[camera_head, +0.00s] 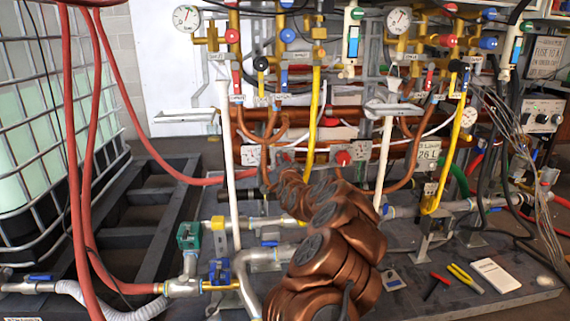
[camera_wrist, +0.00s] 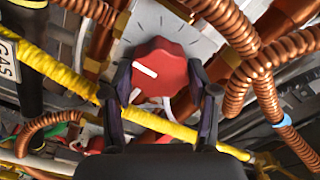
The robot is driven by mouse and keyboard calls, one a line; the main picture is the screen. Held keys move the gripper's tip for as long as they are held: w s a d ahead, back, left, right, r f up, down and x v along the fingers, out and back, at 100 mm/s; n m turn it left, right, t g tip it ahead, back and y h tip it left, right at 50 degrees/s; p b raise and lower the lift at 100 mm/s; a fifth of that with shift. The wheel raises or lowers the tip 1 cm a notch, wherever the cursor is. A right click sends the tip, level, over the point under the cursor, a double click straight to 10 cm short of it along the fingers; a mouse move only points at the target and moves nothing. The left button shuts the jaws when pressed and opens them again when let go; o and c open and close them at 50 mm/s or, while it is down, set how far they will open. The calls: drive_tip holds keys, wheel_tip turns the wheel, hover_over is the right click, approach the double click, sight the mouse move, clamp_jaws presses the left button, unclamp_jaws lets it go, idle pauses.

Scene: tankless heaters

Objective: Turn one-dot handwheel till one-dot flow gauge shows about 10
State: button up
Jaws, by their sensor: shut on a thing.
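A red handwheel (camera_wrist: 160,72) with white line marks fills the middle of the wrist view, in front of a grey plate with dark tick marks (camera_wrist: 165,22). My gripper (camera_wrist: 160,80) has one dark finger on each side of this handwheel and is shut on it. In the head view my copper-coloured arm hides the gripper and most of the held wheel. Another red handwheel (camera_head: 344,158) on a pale plate stands clear to the right of the arm. Round dial gauges show at the upper left (camera_head: 186,18) and upper right (camera_head: 398,20). Their readings and any dot marks are too small to tell.
Copper coils (camera_wrist: 275,55) and a yellow pipe (camera_wrist: 60,70) run close around the gripper. A caged tank (camera_head: 50,110) and red hoses (camera_head: 75,150) stand at left. Pliers (camera_head: 465,278) and a white notepad (camera_head: 496,275) lie on the grey platform at lower right.

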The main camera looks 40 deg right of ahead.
drive_tip(key=shift+f, duration=0.1)
drive_tip(key=o, duration=0.9)
drive_tip(key=shift+c, duration=0.2)
drive_tip(key=shift+s, duration=0.1)
drive_tip(key=v, duration=1.2)
drive_tip(key=shift+a, duration=0.1)
